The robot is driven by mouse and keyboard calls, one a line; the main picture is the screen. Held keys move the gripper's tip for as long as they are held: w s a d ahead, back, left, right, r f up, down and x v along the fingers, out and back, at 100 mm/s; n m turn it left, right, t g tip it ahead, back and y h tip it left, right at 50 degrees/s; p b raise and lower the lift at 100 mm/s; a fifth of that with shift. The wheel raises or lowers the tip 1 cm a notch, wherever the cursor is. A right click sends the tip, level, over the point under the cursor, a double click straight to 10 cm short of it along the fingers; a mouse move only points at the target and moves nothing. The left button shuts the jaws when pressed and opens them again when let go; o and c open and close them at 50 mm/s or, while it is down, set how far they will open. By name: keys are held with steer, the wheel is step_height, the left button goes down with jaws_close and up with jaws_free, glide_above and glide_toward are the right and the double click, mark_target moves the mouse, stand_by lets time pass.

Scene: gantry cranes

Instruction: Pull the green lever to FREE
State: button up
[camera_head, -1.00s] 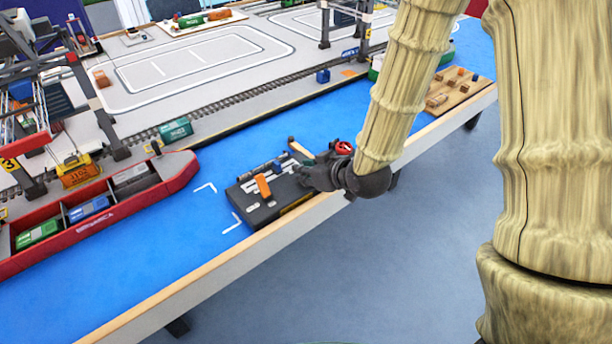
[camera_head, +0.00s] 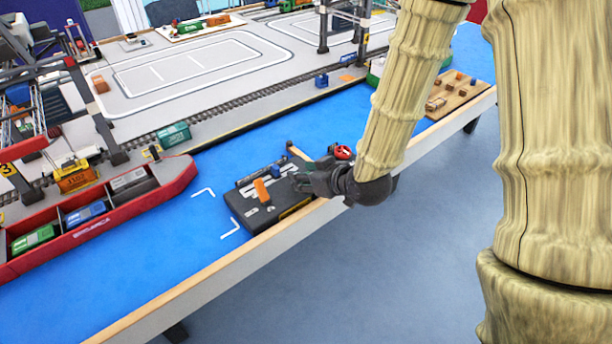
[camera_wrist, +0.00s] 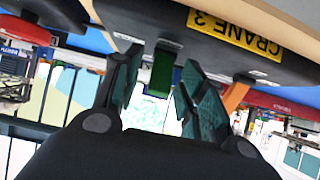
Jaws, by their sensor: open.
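The control box (camera_head: 262,217) is a dark console at the table's front edge. The wrist view shows it upside down, with a yellow CRANE 3 plate (camera_wrist: 249,34). The green lever (camera_wrist: 161,76) juts from it in the wrist view, between the two fingers of my gripper (camera_wrist: 161,57). The fingers are open, with a visible gap to either side of the lever. In the head view my gripper (camera_head: 299,179) is over the right part of the box and hides the green lever. The FREE marking is not legible.
An orange lever (camera_head: 261,189) stands on the box to the left of my gripper, and a blue lever (camera_head: 276,171) is behind. A red handwheel (camera_head: 343,152) is beside my wrist. A red ship (camera_head: 110,216) lies left, with clear blue surface between.

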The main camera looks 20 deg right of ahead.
steer(key=shift+r, duration=0.1)
steer(key=shift+r, duration=4.9)
